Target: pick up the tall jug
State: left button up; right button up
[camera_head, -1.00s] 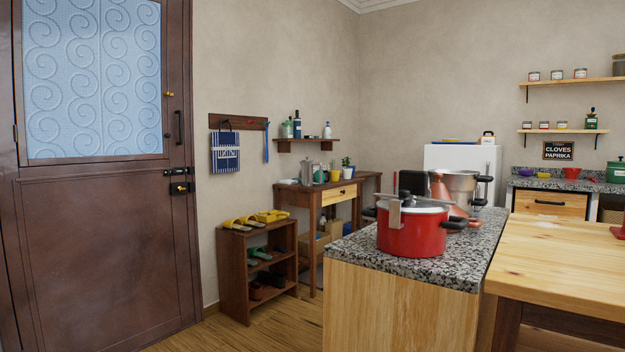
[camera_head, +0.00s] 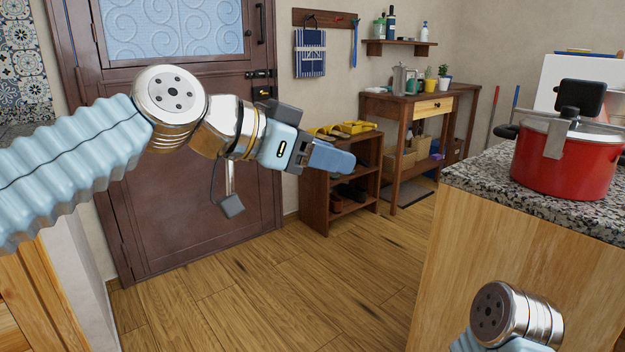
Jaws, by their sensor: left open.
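I cannot pick out the tall jug for certain. A small grey metal pot with a dark handle (camera_head: 399,78) stands on the narrow wooden side table (camera_head: 392,104) at the back, and it may be the jug. My left gripper (camera_head: 340,160) is open and empty, held in the air in front of the door and shoe rack, well short of the side table. My right arm (camera_head: 512,316) shows only as a wrist or elbow joint at the lower right; its gripper is out of the frame.
A red pot (camera_head: 565,162) stands on the granite-topped counter (camera_head: 530,195) at right. A shoe rack (camera_head: 340,185) with yellow footwear stands by the brown door (camera_head: 190,205). A yellow cup (camera_head: 430,87) and a potted plant (camera_head: 444,77) share the side table. The wooden floor between is clear.

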aim_at(400, 78)
jog(key=i+j+u, duration=0.25)
jog(key=i, duration=0.3)
jog(key=i+u, duration=0.3)
jog(key=i, duration=0.2)
jog(key=i+l+z, duration=0.1)
jog(key=i+z, duration=0.25)
jog(key=i, duration=0.25)
jog(key=i+z, duration=0.35)
jog(key=i, duration=0.3)
jog(key=i+j+z, duration=0.3)
jog(key=i, duration=0.3)
jog(key=i+l+z, duration=0.15)
jog(key=i+z, duration=0.55)
jog(key=i+j+z, duration=0.1)
jog(key=i+z, duration=0.2)
jog(key=i, duration=0.15)
jog(key=i+l+u, duration=1.05)
jog(key=l+u, duration=0.25)
jog(key=i+l+u, duration=0.15)
jog(key=l+u, duration=0.2)
jog(key=l, duration=0.15)
jog(key=i+l+u, duration=0.1)
jog(key=l+u, duration=0.6)
jog(key=l, duration=0.25)
jog(key=l+u, duration=0.15)
jog(key=l, duration=0.35)
jog(key=k+l+u, duration=0.1)
jog(key=l, duration=0.35)
jog(key=k, duration=0.05)
